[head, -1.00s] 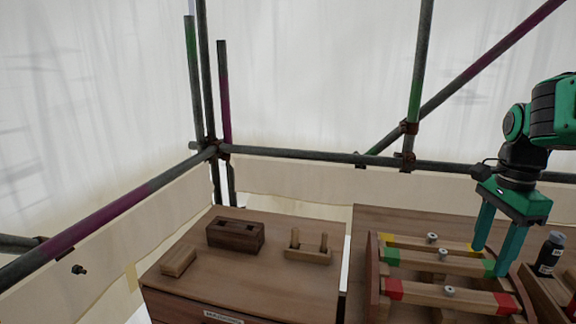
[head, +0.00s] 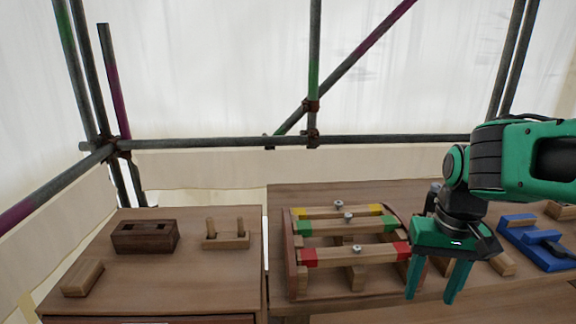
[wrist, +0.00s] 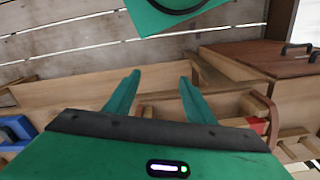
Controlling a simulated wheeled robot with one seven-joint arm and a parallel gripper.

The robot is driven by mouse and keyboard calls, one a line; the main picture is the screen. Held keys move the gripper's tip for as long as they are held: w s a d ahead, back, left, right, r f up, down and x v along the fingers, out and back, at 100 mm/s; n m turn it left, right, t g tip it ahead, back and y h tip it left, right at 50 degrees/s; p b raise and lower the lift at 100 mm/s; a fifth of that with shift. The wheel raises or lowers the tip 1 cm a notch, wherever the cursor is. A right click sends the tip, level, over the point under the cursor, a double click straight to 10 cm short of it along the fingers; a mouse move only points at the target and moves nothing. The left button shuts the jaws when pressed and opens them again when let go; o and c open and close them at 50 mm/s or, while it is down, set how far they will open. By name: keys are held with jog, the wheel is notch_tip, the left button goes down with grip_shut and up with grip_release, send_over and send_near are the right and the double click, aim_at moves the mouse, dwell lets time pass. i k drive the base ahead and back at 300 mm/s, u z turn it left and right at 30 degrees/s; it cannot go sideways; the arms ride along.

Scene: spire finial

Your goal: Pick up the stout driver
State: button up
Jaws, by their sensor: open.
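No item in these frames can be clearly picked out as the stout driver. My gripper (head: 433,293) is open and empty, its two green fingers pointing down at the front right of the bench, just right of the rack of bars. A dark upright item (head: 432,198) shows partly behind my arm; I cannot tell what it is. In the wrist view my gripper (wrist: 160,76) has its fingers apart, with nothing between them.
A wooden rack (head: 291,262) holds bars with yellow, green and red ends. A blue fixture (head: 520,221) lies at right. On the left bench are a dark slotted block (head: 145,237), a two-peg block (head: 226,241) and a small block (head: 83,278). Scaffold poles stand behind.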

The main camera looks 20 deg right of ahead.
aim_at(431, 200)
jog(key=z, duration=1.15)
